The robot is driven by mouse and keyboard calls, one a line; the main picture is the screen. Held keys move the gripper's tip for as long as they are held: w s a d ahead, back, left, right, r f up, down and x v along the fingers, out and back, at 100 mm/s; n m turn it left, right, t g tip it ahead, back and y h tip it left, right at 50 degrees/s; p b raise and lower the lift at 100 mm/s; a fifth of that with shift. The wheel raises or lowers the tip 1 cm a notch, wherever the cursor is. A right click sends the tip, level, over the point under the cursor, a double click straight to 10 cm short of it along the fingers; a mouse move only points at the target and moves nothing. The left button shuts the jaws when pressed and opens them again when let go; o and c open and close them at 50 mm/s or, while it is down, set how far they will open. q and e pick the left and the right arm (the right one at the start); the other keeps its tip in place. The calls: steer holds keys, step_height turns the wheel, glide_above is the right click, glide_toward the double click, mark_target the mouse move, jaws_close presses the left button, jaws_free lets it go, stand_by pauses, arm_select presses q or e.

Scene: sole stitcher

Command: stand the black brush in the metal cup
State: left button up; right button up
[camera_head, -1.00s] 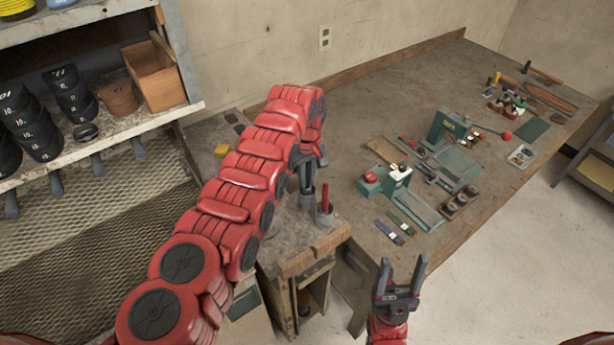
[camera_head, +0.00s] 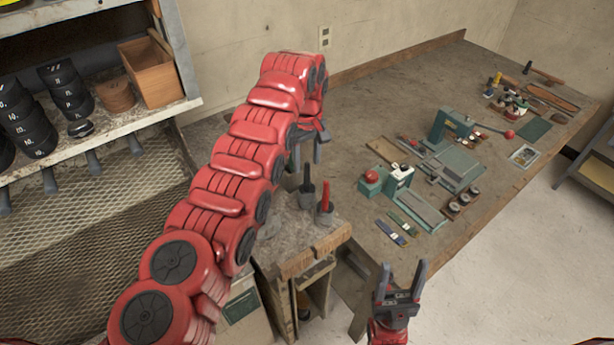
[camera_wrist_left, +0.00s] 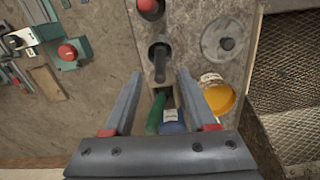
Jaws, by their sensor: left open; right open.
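The black brush (camera_head: 308,182) stands about upright in a metal cup (camera_head: 306,201) on the small bench, with only its dark handle showing. In the left wrist view, the brush (camera_wrist_left: 161,62) and the cup's dark round opening (camera_wrist_left: 156,48) lie just beyond the fingertips. My left gripper (camera_head: 307,150) is open and empty, above the brush and apart from it. Its two fingers (camera_wrist_left: 159,73) are spread in the left wrist view. My right gripper (camera_head: 405,268) is open and empty in front of the workbench.
A red-handled tool (camera_head: 326,195) stands in a holder close beside the cup. A yellow bowl (camera_wrist_left: 220,98) and a grey disc with a dark knob (camera_wrist_left: 218,54) are near. Green presses (camera_head: 455,122) occupy the big workbench (camera_head: 345,150). A shelf (camera_head: 110,130) stands left.

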arm_select(q)
step_height(320, 180, up, 2)
steer(key=shift+r+b, duration=0.1)
steer(key=shift+b, duration=0.3)
step_height(320, 180, up, 9)
steer(key=p, duration=0.9)
